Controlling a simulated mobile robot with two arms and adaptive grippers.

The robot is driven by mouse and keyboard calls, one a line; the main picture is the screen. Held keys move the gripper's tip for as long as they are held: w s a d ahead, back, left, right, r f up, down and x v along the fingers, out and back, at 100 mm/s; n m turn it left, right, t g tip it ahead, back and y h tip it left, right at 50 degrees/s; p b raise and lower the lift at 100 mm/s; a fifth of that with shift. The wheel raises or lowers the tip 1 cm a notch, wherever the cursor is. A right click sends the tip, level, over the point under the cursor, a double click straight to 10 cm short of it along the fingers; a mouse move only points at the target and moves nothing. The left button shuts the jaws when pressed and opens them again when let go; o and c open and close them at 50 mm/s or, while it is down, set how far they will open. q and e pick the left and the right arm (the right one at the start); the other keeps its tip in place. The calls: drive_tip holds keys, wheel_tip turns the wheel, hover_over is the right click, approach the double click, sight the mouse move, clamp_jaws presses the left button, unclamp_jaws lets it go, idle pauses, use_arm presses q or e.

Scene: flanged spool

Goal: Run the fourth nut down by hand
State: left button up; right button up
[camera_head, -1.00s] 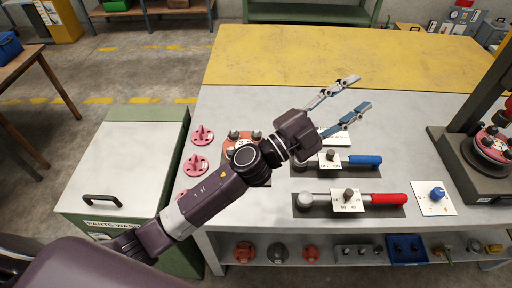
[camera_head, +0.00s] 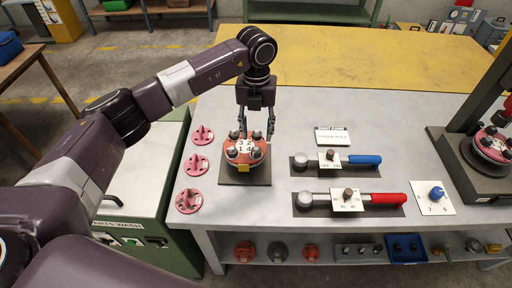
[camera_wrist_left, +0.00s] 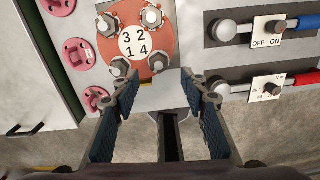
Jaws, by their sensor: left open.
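The flanged spool (camera_head: 245,168) is a round orange-red flange on a dark square plate on the bench. Its white label (camera_head: 245,146) reads 3 2 over 1 4. A stud with a grey nut stands beside each number; the nut by the 4 (camera_wrist_left: 158,64) shows at the lower right in the left wrist view. How far each nut is down is too small to tell. My left gripper (camera_head: 256,134) points down, open and empty, at the spool's far side in the head view. Its fingers (camera_wrist_left: 160,82) are spread below the flange in the left wrist view. My right gripper is out of view.
Several pink flanged pieces (camera_head: 196,165) lie left of the spool. A dark press stand (camera_head: 470,150) is at the far right. The yellow bench area (camera_head: 370,60) is clear.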

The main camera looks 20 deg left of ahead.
sight(256, 151)
use_arm(q)
drive_tip(key=shift+a+f, duration=0.2)
drive_tip(key=shift+f, duration=0.05)
wheel_tip(256, 151, down, 6)
drive_tip(key=p, duration=0.3)
drive_tip(key=shift+d, duration=0.1)
drive_tip(key=shift+f, duration=0.55)
drive_tip(key=shift+c, duration=0.5)
drive_tip(key=c, duration=1)
clamp_jaws()
